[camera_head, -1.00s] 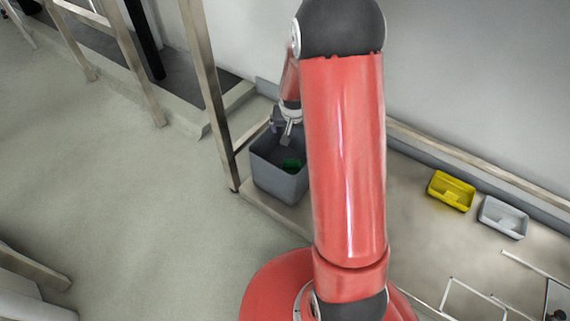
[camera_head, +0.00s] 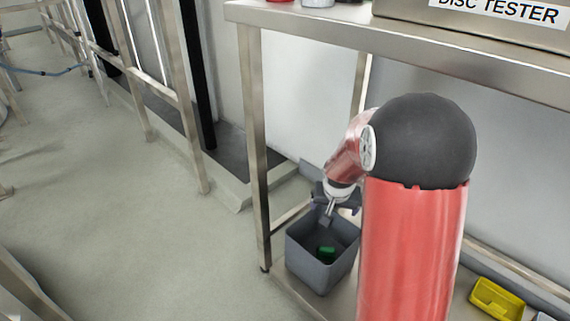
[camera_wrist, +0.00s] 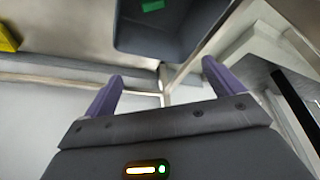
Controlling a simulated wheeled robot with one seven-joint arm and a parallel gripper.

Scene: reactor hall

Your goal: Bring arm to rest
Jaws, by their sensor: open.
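My gripper (camera_head: 327,218) is above the grey bin in the camera_head view, at the end of my red arm. In the camera_wrist view its two purple fingers (camera_wrist: 160,83) are spread wide with nothing between them. The grey bin (camera_head: 309,268) stands on the low shelf of the bench, with a green object (camera_head: 326,254) inside it. The bin (camera_wrist: 140,47) and the green object (camera_wrist: 152,6) also show at the top of the camera_wrist view, beyond the fingers. My upper arm hides part of the shelf.
The steel bench (camera_head: 300,22) has its top above my arm and a leg (camera_head: 256,150) left of the bin. A box labelled DISC TESTER (camera_head: 480,22) stands on it. A yellow tray (camera_head: 496,300) lies at lower right. Open floor (camera_head: 120,225) spreads to the left.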

